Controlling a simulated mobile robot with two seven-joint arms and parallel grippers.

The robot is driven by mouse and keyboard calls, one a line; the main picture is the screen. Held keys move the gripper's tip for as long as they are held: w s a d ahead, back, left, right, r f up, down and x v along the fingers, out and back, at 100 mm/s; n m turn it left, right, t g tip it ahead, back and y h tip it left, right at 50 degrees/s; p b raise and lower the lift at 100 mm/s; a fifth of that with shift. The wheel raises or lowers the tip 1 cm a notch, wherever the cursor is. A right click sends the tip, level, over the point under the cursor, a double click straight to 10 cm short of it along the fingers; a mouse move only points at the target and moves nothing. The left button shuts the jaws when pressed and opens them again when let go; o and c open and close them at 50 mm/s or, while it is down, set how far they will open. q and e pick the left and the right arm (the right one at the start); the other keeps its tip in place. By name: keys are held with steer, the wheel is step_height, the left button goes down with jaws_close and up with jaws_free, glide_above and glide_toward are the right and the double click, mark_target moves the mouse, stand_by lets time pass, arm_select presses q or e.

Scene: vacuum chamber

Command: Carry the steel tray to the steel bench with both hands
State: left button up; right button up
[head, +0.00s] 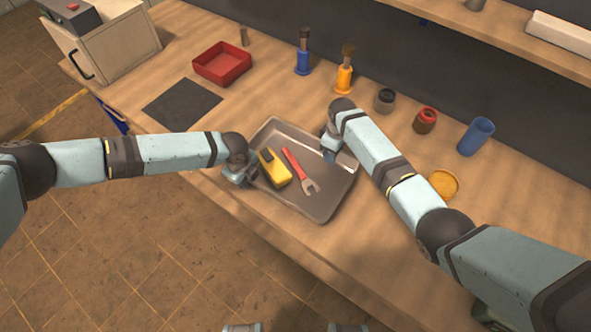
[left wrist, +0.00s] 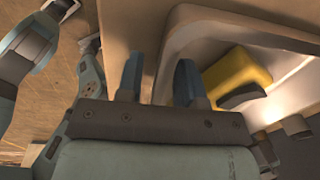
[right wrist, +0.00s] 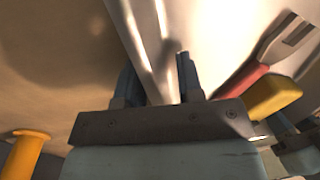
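The steel tray (head: 318,203) lies on a wood-topped bench and holds a yellow tool (head: 273,168) and a red-handled wrench (head: 299,168). My left gripper (head: 243,178) is at the tray's left edge. In the left wrist view its two fingers (left wrist: 158,80) stand apart, with the tray's rim between them. My right gripper (head: 331,150) is at the tray's right edge. In the right wrist view its fingers (right wrist: 158,85) are also apart, on either side of the tray wall. I see no clear steel bench; the bench in view has a wooden top.
Behind the tray are a red bin (head: 222,64), a dark mat (head: 182,104), a blue brush holder (head: 303,60), a yellow one (head: 344,77), small jars (head: 385,99) and a blue cup (head: 476,136). Open floor (head: 130,240) is front left.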

arm_select(q)
jaws_close()
arm_select(e)
jaws_close()
arm_select(q)
steer(key=shift+r, duration=0.1)
arm_select(e)
steer(key=shift+r, duration=0.1)
stand_by(1.0)
